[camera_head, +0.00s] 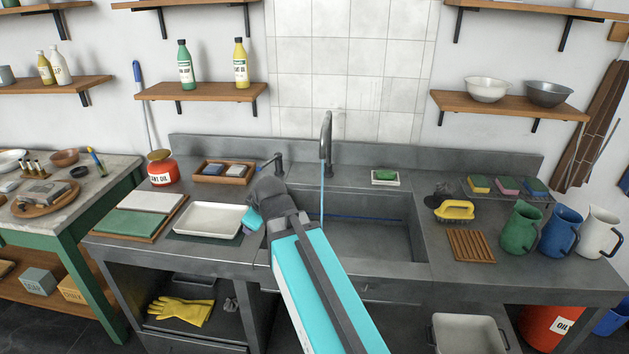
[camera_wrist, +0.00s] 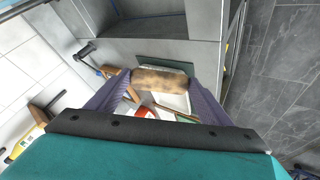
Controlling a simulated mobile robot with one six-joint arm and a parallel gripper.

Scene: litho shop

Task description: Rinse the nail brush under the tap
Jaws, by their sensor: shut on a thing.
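My gripper (camera_wrist: 152,88) is shut on the nail brush (camera_wrist: 160,78), a tan, wooden-looking block between its two purple-grey fingers in the wrist view. In the head view my gripper's teal body (camera_head: 252,220) shows left of the basin, by the white tray; the fingers and the brush cannot be made out there. The tap (camera_head: 326,138) stands at the back of the sink. A thin blue stream of water (camera_head: 322,193) falls from it into the sink basin (camera_head: 367,235). The gripper is left of the stream, apart from it.
A white tray (camera_head: 211,219) lies left of the sink. The basin looks free.

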